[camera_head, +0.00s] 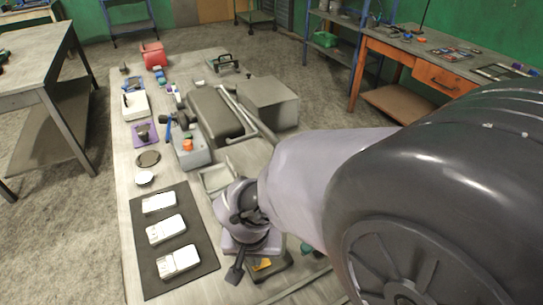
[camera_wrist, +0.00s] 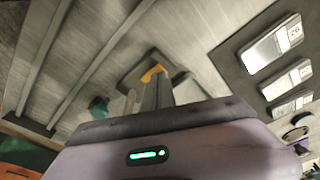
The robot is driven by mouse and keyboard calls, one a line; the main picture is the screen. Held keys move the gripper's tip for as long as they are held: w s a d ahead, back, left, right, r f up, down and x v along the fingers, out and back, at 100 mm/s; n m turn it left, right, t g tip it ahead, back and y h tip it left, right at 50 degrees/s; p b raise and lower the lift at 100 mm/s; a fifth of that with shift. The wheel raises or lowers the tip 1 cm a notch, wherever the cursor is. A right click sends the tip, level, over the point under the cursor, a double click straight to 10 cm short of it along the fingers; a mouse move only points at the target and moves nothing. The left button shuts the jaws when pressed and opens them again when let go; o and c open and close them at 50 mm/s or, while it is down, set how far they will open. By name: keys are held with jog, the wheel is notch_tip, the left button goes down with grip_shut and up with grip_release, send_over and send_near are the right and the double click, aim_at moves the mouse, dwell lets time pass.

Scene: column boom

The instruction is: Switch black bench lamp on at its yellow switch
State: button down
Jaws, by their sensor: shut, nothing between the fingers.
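The black bench lamp shows as a dark, squarish base (camera_head: 280,268) on the bench, partly hidden behind my wrist. Its yellow switch (camera_head: 262,264) sits on the base. In the wrist view the dark base (camera_wrist: 130,74) lies beyond my fingers, and the yellow switch (camera_wrist: 152,73) shows right at the fingertips. My gripper (camera_head: 235,275) points down close beside the base, its fingers together and empty; it also shows in the wrist view (camera_wrist: 160,78). I cannot tell whether the fingers touch the switch. The lamp's head and any light from it are not clear.
A dark mat (camera_head: 150,272) with several white boxes lies left of my gripper. A shallow tray (camera_head: 217,178), a grey box (camera_head: 268,103) and a dark case (camera_head: 212,115) stand farther back. A teal item (camera_wrist: 98,106) lies near the base. The bench's left edge strip is mostly clear.

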jog(key=shift+f+b, duration=0.55)
jog(key=shift+f, duration=0.1)
jog(key=shift+r, duration=0.15)
notch_tip(320, 180, up, 7)
jog(key=p, duration=0.5)
dwell(0.4)
